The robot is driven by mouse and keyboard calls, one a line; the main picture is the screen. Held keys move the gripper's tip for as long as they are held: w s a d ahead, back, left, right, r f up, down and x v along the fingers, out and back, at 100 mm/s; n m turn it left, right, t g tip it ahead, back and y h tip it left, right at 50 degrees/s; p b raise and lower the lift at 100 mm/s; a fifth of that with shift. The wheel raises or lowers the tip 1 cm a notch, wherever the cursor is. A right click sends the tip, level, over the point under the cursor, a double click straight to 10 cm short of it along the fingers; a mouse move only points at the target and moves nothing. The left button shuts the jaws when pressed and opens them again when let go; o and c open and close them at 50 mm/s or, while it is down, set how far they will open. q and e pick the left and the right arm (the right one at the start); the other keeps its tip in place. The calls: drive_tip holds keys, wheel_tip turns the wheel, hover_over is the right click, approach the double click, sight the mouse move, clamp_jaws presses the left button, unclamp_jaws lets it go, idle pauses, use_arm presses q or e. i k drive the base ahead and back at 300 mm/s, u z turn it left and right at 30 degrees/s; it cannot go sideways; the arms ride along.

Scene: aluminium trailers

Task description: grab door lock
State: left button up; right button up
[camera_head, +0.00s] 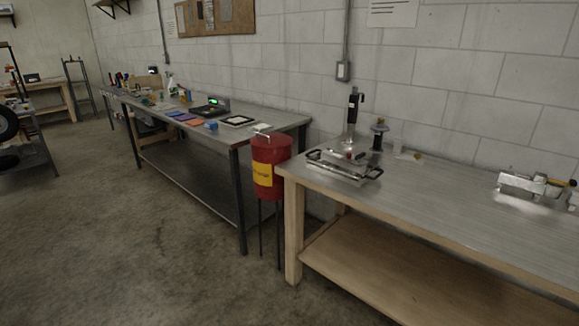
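No door lock can be made out for certain from here. A flat metal piece with dark handles (340,168) lies near that bench's left end. Neither of my grippers is in view.
A red bin (268,152) on thin legs stands between the right bench and a long metal table (262,117) with several small items. A dark upright tool (352,118) stands near the wall. Open concrete floor (150,230) lies front left.

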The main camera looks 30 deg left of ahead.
sight(352, 165)
drive_tip(key=z, duration=0.1)
drive_tip(key=k, duration=0.2)
drive_tip(key=u, duration=1.65)
drive_tip(key=i, duration=2.5)
drive_tip(key=z, duration=1.1)
drive_tip(key=i, duration=0.9)
drive_tip(key=z, duration=0.9)
